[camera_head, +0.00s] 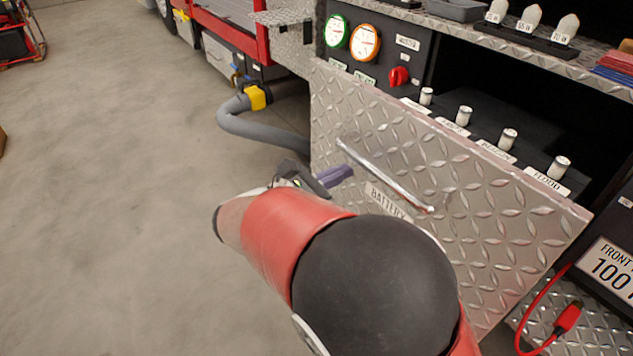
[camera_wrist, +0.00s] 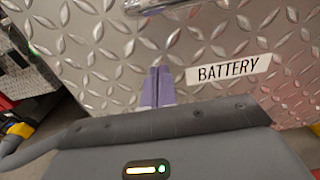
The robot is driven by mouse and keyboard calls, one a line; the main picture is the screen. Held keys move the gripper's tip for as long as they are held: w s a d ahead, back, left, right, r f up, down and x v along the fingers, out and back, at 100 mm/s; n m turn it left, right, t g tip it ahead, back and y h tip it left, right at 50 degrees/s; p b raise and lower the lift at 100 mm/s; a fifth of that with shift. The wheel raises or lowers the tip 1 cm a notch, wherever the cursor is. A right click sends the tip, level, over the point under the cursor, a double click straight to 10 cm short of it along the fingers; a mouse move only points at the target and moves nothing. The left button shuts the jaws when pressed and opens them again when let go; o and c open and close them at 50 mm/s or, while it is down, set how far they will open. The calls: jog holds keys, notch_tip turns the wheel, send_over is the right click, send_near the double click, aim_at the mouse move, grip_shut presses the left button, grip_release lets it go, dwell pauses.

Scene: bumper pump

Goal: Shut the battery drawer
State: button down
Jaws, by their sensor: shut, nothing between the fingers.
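The battery drawer (camera_head: 480,205) is a box with a diamond-plate metal front, and it stands out from the dark bay behind it. A silver bar handle (camera_head: 385,175) runs across its front, with a "BATTERY" label (camera_wrist: 228,69) below. My gripper (camera_head: 338,176) has purple fingers and is shut and empty. It is close to the drawer front, by the left end of the handle. In the wrist view the fingertips (camera_wrist: 158,72) point at the plate just below the handle (camera_wrist: 160,5) and left of the label. I cannot tell whether they touch the plate.
A gauge panel (camera_head: 375,45) with a red knob (camera_head: 399,76) is behind the drawer on the left. A grey hose (camera_head: 255,132) with a yellow coupling (camera_head: 257,97) hangs left of it. A red cable (camera_head: 568,317) is at lower right.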

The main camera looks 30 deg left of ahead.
jog(key=shift+w+d, duration=0.25)
jog(key=shift+w, duration=0.35)
